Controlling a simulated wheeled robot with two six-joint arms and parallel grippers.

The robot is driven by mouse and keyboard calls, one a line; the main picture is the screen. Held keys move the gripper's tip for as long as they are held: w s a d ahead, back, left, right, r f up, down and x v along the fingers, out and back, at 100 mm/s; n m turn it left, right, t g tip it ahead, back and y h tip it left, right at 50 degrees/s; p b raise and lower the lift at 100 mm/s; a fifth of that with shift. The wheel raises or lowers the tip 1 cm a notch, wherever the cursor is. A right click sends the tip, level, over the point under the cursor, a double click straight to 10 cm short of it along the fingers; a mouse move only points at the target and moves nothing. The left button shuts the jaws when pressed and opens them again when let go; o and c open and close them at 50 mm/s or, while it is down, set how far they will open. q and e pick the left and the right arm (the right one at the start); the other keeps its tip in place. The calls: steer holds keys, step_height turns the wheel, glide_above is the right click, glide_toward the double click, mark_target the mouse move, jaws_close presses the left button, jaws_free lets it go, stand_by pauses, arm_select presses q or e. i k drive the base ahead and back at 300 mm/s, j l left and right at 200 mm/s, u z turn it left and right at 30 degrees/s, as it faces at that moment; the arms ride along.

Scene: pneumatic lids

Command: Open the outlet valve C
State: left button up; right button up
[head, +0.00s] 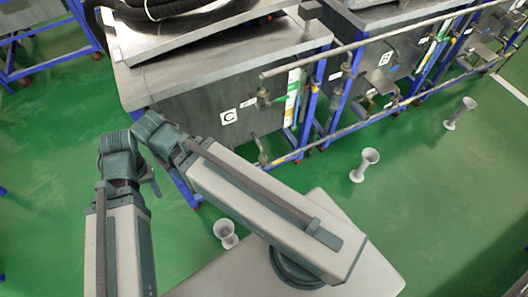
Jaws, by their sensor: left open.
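The label C (229,116) is on the side of the nearest grey tank (180,91). Right of it, a small valve (262,98) with a yellow-green part sits by the upper pipe. A lower fitting (262,153) sits by the lower pipe. I cannot tell which is the outlet valve or how its handle is set. My left gripper (150,182) is open and empty; its fingers are hard to make out against the dark arm joints. It is left of the valve fittings and apart from them. My right gripper is not in view.
Two long pipes (365,44) run along the tanks on blue frames (312,105). Several grey spool-shaped stands (365,165) are on the green floor (420,205). One stand (226,233) is close to my arm. Black hoses (170,12) lie on the tank's lid.

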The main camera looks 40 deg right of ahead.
mark_target(279, 162)
steer(key=l+u, duration=0.15)
steer(key=l, duration=0.25)
steer(key=k+l+u, duration=0.15)
steer(key=l, duration=0.25)
steer(key=k+l+u, duration=0.15)
steer(key=l, duration=0.25)
steer(key=k+l+u, duration=0.15)
steer(key=l, duration=0.25)
steer(key=k+l+u, duration=0.15)
steer(key=l, duration=0.25)
steer(key=k+l+u, duration=0.15)
steer(key=l, duration=0.2)
steer(key=k+l, duration=0.2)
steer(key=l, duration=0.15)
steer(key=k+l, duration=0.15)
steer(key=l, duration=0.2)
steer(key=k+l, duration=0.35)
steer(key=l, duration=0.3)
